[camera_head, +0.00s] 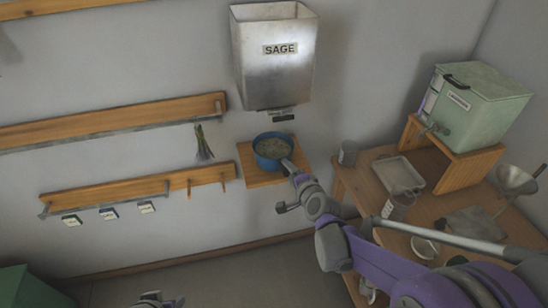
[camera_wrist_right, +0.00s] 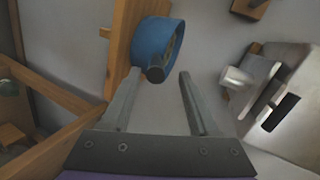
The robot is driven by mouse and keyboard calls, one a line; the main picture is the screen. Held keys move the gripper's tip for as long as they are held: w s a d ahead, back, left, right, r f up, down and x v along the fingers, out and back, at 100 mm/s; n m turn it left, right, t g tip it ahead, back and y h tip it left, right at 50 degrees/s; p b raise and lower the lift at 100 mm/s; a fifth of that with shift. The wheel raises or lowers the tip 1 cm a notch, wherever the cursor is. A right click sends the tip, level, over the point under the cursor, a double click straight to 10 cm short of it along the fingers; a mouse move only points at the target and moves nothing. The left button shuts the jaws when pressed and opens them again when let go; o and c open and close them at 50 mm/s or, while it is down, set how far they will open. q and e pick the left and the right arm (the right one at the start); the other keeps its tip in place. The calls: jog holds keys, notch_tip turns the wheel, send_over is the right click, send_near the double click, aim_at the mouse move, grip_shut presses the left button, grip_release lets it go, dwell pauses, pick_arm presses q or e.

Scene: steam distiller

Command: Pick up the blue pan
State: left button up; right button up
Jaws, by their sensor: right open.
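The blue pan (camera_head: 262,154) sits on a small wooden wall shelf (camera_head: 262,180) under the SAGE dispenser. It holds a greenish-grey filling, and its handle points toward my right arm. My right gripper (camera_head: 284,190) is open at the handle's end. In the right wrist view the pan (camera_wrist_right: 150,40) is ahead, and its dark handle end (camera_wrist_right: 155,75) lies between the two fingertips (camera_wrist_right: 158,73), nearer the left finger. No clear contact shows. A grey part at the bottom edge, seemingly my left gripper (camera_head: 152,299), is mostly cut off.
The metal SAGE dispenser (camera_head: 272,75) hangs just above the pan. On the right, a wooden table (camera_head: 372,195) holds a tray (camera_head: 398,174), jars, a funnel (camera_head: 512,180) and a green box (camera_head: 475,112) on a stand. Wall rails with hanging herbs (camera_head: 203,143) are at left.

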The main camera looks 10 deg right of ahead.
aim_at(282, 166)
jog(key=shift+f+x, duration=0.1)
jog(key=shift+x, duration=1.45)
jog(key=shift+f+x, duration=0.15)
jog(key=shift+x, duration=1.45)
jog(key=shift+s, duration=0.15)
grip_shut()
